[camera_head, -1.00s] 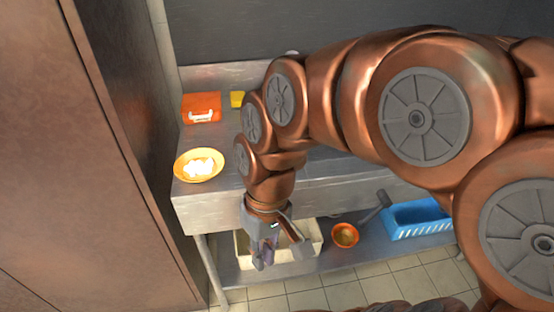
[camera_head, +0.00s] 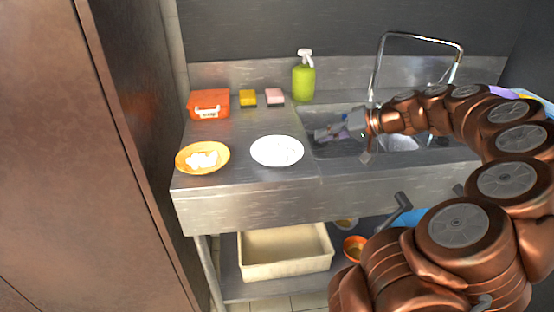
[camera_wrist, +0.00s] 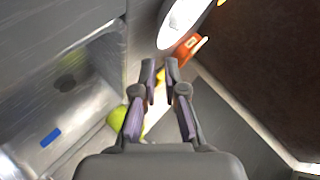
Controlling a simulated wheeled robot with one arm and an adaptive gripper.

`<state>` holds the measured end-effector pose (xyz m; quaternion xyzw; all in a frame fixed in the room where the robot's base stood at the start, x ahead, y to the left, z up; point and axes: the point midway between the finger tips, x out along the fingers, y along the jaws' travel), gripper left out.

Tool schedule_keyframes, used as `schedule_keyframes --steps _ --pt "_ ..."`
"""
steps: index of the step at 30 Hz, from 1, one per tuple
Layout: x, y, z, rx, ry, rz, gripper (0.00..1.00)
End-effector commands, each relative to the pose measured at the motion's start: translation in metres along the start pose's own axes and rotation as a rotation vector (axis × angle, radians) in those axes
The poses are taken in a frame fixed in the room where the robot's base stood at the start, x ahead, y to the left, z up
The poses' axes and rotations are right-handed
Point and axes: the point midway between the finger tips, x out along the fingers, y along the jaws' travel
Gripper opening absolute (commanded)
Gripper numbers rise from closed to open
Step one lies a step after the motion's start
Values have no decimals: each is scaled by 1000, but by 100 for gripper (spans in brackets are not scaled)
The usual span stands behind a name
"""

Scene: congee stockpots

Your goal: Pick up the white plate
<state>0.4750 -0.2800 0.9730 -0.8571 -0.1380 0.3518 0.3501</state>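The round white plate (camera_head: 277,151) lies flat on the steel counter, left of the sink and near the front edge. It shows at the top of the wrist view (camera_wrist: 180,22), partly cut off, beyond the fingertips. My gripper (camera_head: 321,134) is over the left side of the sink, to the right of the plate, with its fingers pointing left towards it. In the wrist view my gripper (camera_wrist: 160,68) has a narrow gap between its fingertips and nothing between them. It does not appear to touch the plate.
An orange plate (camera_head: 187,167) with white pieces stands left of the white plate. Behind are an orange soap box (camera_head: 208,105), yellow sponge (camera_head: 247,98), pink sponge (camera_head: 274,96) and green pump bottle (camera_head: 304,82). A tall faucet (camera_head: 376,70) rises behind the sink. A brown cabinet (camera_head: 75,170) borders the left.

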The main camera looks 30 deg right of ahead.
Motion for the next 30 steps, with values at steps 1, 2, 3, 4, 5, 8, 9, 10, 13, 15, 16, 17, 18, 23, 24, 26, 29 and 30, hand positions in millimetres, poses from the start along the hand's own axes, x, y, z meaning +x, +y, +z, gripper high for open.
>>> schedule_keyframes --steps 1,2,3,4,5,8,9,10,13,15,16,17,18,23,24,26,29,30 --pt "2 2 0 2 2 -1 10" --pt "5 2 0 2 3 -1 10" --pt "8 2 0 2 1 -2 10" --pt "12 1 0 1 0 -2 10" --pt "15 1 0 1 -1 -2 10" --pt "23 1 1 2 -1 -1 10" --pt "26 1 1 2 -1 -1 10" --pt "27 2 0 3 0 -1 10" --pt "35 1 1 4 -2 -2 10" --pt "43 1 2 3 -5 -3 10" --pt "48 1 2 3 -5 -4 10" --pt "52 1 2 3 -5 -3 10" --pt "57 1 2 3 -4 -2 10" --pt "74 1 2 1 -1 -1 10" --pt "75 1 2 0 -1 -1 10" --pt "76 2 2 0 0 -1 10" --pt "76 2 2 0 0 0 10" --pt "76 2 2 0 1 0 9"
